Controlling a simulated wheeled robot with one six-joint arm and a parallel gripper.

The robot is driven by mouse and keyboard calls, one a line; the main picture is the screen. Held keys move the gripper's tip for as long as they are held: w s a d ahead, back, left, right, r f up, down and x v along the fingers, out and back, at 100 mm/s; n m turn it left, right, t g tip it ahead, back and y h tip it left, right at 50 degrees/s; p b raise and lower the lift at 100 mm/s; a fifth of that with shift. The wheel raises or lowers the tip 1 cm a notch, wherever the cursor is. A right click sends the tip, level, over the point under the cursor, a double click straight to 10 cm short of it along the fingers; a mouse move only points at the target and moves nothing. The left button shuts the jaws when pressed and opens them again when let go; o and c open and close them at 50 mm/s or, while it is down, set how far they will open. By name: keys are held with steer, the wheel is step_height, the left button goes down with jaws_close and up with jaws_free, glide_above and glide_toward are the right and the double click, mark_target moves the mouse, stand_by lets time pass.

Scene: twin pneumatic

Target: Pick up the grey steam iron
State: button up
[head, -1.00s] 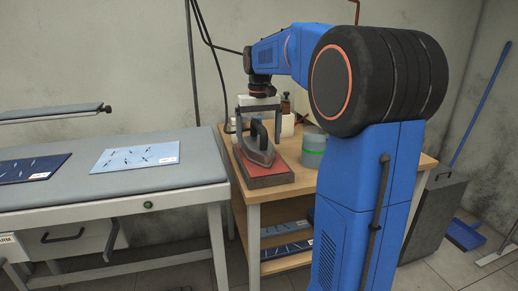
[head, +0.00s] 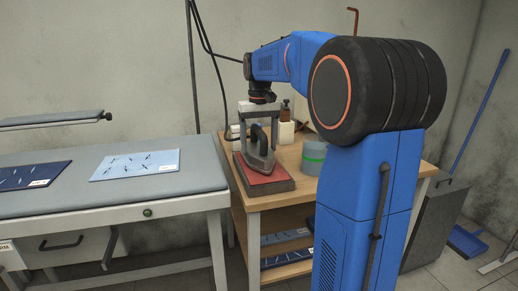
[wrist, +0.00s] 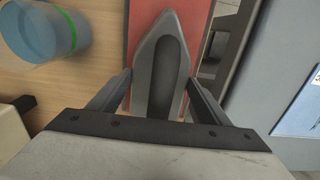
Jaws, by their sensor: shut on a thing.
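The grey steam iron (head: 262,163) has a dark handle and is over the red pad (head: 250,182) on the wooden table. It also shows from above in the wrist view (wrist: 140,72), its pointed end toward the top of that picture. My gripper (head: 260,140) comes down from above, one finger on each side of the iron. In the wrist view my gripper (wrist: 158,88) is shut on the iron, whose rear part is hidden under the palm. I cannot tell whether the sole touches the pad.
A blue-grey tin with a green band (head: 313,158) stands right of the pad. A brown bottle (head: 286,112) and white items stand behind. The padded ironing table (head: 90,198) is at the left with a light blue sheet (head: 135,164). Shelves hold folded pieces below.

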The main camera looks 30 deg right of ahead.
mark_target(259, 129)
step_height(259, 129, up, 9)
steer(key=shift+r, duration=0.2)
stand_by(0.3)
steer(key=o, duration=1.3)
steer(key=c, duration=0.3)
steer(key=shift+c, duration=0.2)
